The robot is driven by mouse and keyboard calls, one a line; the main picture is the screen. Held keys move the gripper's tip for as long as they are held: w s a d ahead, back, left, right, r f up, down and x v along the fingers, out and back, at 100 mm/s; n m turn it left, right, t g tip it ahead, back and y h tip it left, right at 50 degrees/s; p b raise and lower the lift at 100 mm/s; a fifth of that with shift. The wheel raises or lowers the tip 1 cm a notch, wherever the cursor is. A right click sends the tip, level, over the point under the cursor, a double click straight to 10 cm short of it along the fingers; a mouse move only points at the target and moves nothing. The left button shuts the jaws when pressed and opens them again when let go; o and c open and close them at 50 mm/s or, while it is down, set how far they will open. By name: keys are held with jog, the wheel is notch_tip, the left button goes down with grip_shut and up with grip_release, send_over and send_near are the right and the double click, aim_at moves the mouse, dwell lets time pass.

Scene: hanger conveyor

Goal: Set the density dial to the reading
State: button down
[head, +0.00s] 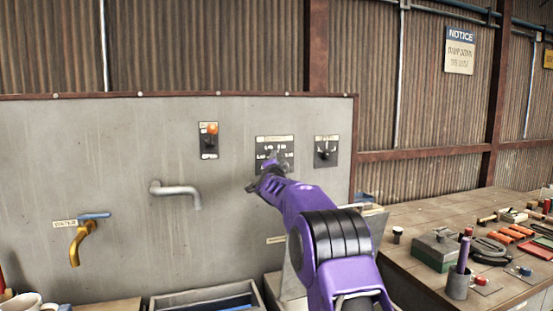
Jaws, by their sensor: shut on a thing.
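A dark dial plate (262,141) with pale markings around its face is mounted on the grey wall panel. I take it for the density dial, but its lettering is too small to read. My purple arm reaches up from the lower right, and my gripper (271,162) is at the front of this plate. It is shut on the dial's knob, which is mostly hidden behind the fingers. The pointer's position cannot be made out. No separate reading is legible.
A smaller dial plate (320,140) with a black knob is just right. An orange-button switch (209,130), a grey spout (176,189) and a brass tap (83,243) are on the panel. A cluttered bench (418,207) stands right. A blue-lined trough (205,300) is below.

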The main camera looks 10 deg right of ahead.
dwell(0.4)
jog(key=shift+c, duration=2.2)
grip_release()
jog(key=b+v, duration=0.4)
jog(key=v, duration=1.3)
jog(key=shift+s+b, duration=0.25)
jog(key=shift+b, duration=0.15)
